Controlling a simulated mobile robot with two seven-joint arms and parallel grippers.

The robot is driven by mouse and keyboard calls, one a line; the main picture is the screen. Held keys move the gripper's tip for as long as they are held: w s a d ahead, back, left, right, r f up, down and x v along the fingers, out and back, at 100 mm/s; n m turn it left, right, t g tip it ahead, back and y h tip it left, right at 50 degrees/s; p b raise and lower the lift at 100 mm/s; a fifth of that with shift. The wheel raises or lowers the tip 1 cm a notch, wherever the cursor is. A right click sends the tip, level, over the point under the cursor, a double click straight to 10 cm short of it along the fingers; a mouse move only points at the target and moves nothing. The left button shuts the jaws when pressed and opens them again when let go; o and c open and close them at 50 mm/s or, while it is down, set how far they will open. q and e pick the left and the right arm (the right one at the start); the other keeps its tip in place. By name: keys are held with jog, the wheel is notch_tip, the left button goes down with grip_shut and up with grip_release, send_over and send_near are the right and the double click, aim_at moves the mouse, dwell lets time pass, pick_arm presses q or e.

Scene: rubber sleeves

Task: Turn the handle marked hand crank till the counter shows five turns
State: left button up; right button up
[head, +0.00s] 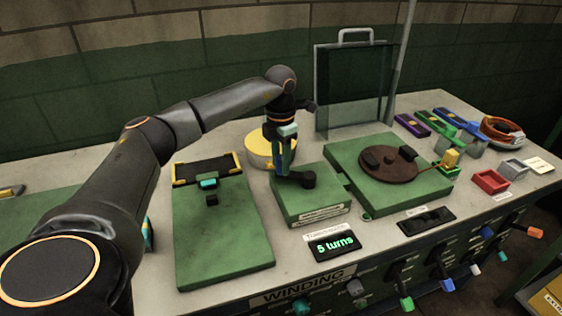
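The hand crank (307,181) is a dark arm on top of a green block (318,203) with a white label on its front. The counter (335,243) in front of it reads "5 turns" in green digits. My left gripper (282,160) points down at the outer end of the crank, at the block's back left. Its fingers hide the crank's grip. The view is too small to tell whether they are closed on it. My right gripper is not in view.
A green board (222,240) lies left of the crank block. A green base with a brown disc (392,166) stands to its right, and a yellow round thing (258,150) behind. A clear upright panel (352,92) stands at the back. Several knobs line the table's front.

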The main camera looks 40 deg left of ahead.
pick_arm(q)
jog(key=o, duration=0.4)
jog(key=shift+c, duration=0.2)
notch_tip(320, 180, up, 12)
jog(key=shift+r, duration=0.2)
dwell(2.6)
